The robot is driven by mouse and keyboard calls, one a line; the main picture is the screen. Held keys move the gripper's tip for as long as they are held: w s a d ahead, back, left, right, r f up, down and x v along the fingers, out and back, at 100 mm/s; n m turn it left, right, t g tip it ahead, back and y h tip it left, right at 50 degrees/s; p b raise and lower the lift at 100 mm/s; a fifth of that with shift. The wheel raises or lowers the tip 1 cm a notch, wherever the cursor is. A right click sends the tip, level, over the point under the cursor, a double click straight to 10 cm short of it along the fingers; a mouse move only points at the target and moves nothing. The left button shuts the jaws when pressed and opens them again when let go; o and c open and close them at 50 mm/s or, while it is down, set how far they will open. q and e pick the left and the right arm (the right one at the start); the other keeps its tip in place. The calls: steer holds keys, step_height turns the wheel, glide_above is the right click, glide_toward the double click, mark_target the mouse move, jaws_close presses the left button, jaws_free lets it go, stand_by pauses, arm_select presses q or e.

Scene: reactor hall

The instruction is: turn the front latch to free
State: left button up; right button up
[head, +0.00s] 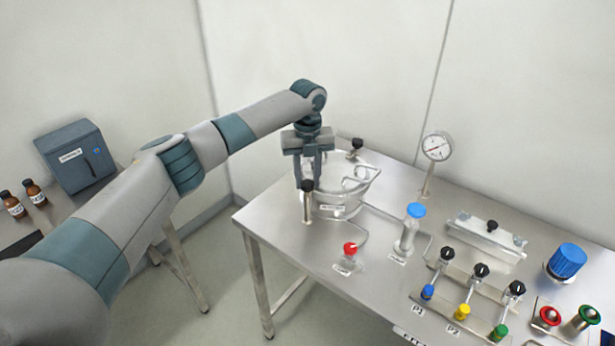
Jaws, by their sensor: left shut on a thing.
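A round metal and glass vessel (345,207) with a handle on top stands at the back left of the steel table. The front latch, a metal post (307,210) with a black knob (307,186), stands at the vessel's near left side. My left gripper (307,183) points down from above, and its fingers are shut on the black knob. The fingers hide part of the knob and of the vessel's rim, so I cannot tell which way the latch is turned. Another black-knobbed latch (356,144) shows at the vessel's far side. My right gripper is not in view.
A red knob (350,248), a blue-capped cylinder (414,210) and a pressure gauge (437,147) stand near the vessel. Several black-topped valves, a covered tray (487,237) and a large blue knob (567,261) fill the right. The table's front left corner is clear.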

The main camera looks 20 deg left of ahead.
arm_select(q)
steer(key=n+p, duration=0.3)
steer(key=n, duration=0.2)
steer(key=shift+r, duration=0.15)
steer(key=n+p, duration=0.2)
steer(key=n, duration=0.5)
steer(key=shift+n+p, duration=0.3)
steer(key=shift+p, duration=0.1)
steer(key=shift+n, duration=2.3)
steer(key=o, duration=1.1)
steer(key=shift+c, duration=0.2)
